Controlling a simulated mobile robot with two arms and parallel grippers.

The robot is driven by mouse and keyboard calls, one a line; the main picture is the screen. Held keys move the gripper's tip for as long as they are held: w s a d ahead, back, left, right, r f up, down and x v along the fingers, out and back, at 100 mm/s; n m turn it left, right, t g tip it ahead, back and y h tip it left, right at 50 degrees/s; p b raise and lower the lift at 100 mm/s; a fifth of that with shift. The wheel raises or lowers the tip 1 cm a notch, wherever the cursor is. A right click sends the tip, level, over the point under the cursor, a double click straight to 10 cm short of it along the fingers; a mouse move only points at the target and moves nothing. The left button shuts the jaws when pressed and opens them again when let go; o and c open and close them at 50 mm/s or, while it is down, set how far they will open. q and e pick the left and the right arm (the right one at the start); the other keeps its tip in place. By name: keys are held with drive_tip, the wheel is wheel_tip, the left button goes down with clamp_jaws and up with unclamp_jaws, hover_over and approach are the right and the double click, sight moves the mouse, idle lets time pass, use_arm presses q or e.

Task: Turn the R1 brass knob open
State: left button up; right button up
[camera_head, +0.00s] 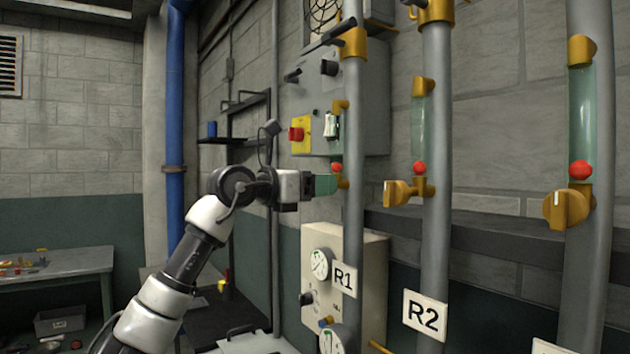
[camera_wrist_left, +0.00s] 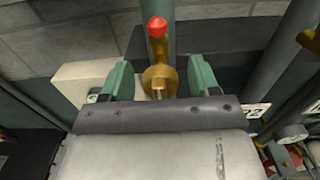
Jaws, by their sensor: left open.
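The R1 pipe (camera_head: 354,120) is the grey pipe above the "R1" label (camera_head: 343,279). Its brass knob (camera_wrist_left: 159,82) shows in the left wrist view between the two green fingers of my left gripper (camera_wrist_left: 160,74). The fingers are apart, with a gap visible on each side of the knob. In the head view my left gripper (camera_head: 325,184) is at the R1 pipe and hides most of the knob. A red ball (camera_head: 337,167) sits just above the knob, and the red ball also shows in the left wrist view (camera_wrist_left: 157,26). My right gripper is not in view.
The R2 pipe (camera_head: 435,150) with its own brass knob (camera_head: 400,192) stands to the right, and another pipe (camera_head: 588,260) beyond it. A grey control box (camera_head: 365,90) is behind R1. A pale gauge box (camera_head: 368,290) is below my gripper.

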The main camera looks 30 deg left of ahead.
use_arm(q)
drive_tip(key=c, duration=0.9)
drive_tip(key=shift+m, duration=0.4)
drive_tip(key=m+p, duration=0.1)
drive_tip(key=m, duration=0.1)
drive_tip(key=shift+s+r+m, duration=0.1)
drive_tip(key=shift+m, duration=0.2)
drive_tip(key=m+p, duration=0.2)
drive_tip(key=m, duration=0.8)
drive_tip(key=shift+d+p, duration=0.1)
drive_tip(key=shift+p, duration=0.2)
drive_tip(key=shift+f+m, duration=0.15)
drive_tip(key=shift+m, duration=1)
drive_tip(key=shift+f+m, duration=0.1)
drive_tip(key=shift+m, duration=1.05)
